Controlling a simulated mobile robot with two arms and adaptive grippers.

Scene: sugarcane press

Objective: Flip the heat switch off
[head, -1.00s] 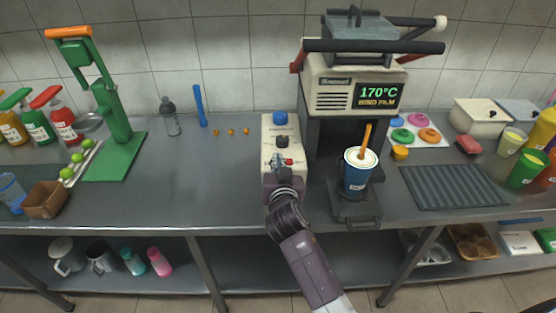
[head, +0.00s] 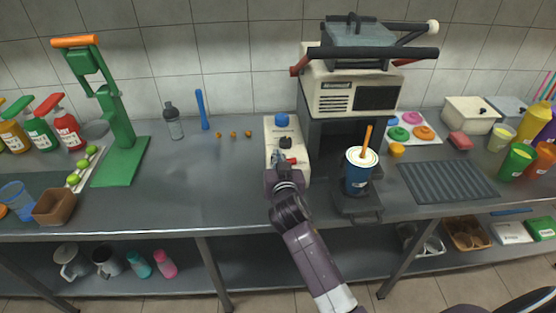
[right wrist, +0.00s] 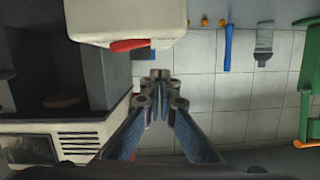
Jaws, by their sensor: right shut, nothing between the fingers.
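The white control box (head: 271,136) stands on the counter left of the press machine (head: 335,78). It has a blue knob, a black knob and a red switch (head: 292,160) near its front. The machine's display (head: 376,98) is dark. My right gripper (head: 277,158) is shut and empty at the front of the box, just left of the red switch. In the right wrist view the closed fingertips (right wrist: 160,76) lie close to the box (right wrist: 120,18) and its red switch lever (right wrist: 130,45); contact cannot be told. My left gripper is out of view.
A blue lidded cup (head: 357,178) with an orange straw stands below the machine, right of my arm. A ridged dark mat (head: 447,180) lies further right. A green hand press (head: 118,130) stands at the left. The counter between that press and the box is mostly clear.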

